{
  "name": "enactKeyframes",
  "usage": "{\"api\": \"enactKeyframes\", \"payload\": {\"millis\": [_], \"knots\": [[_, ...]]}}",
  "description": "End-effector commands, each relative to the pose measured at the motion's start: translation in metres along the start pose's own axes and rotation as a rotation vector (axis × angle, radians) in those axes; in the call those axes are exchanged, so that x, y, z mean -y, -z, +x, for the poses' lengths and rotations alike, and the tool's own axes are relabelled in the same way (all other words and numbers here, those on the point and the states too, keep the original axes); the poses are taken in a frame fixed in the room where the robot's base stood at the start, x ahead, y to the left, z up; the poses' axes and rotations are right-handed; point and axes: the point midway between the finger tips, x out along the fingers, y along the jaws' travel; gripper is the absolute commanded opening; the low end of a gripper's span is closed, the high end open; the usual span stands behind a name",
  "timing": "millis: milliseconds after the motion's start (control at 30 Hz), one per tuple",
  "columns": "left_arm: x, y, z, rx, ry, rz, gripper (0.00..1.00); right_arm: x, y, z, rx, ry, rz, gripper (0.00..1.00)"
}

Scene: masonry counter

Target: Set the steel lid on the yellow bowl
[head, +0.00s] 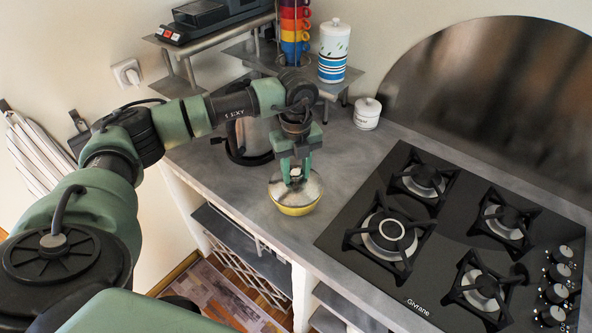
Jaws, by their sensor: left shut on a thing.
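The yellow bowl (296,210) stands on the grey counter, left of the hob and near the front edge. The steel lid (309,190) is over the top of the bowl and covers its opening in this view. My left gripper (295,179) points down from above, shut on the lid at its middle. The lid's knob is mostly hidden between the fingers. I cannot tell whether the lid rests on the rim or is slightly above it. My right gripper is not in view.
A black gas hob (400,215) is to the right. A white lidded jar (367,113) and a striped canister (334,50) stand behind. Coloured cups (295,30) are stacked at the back. Bare counter (350,165) lies between bowl and hob.

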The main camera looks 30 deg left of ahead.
Motion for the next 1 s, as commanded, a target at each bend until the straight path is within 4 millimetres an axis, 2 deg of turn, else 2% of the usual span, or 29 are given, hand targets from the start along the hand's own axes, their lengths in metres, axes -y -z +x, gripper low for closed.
{"api": "enactKeyframes", "payload": {"millis": [600,633,700,1000], "knots": [[0.0002,0.0000,0.0030,0.000,0.001,0.000,0.00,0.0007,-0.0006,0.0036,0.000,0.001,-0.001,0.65],[0.0002,-0.0001,0.0022,0.000,0.001,0.000,0.45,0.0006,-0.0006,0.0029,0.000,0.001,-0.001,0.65],[0.0002,-0.0001,0.0020,0.000,0.001,0.000,0.62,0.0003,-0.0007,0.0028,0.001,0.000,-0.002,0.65],[0.0000,0.0000,0.0024,0.000,0.000,0.000,0.62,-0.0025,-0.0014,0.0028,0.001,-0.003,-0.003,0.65]]}}
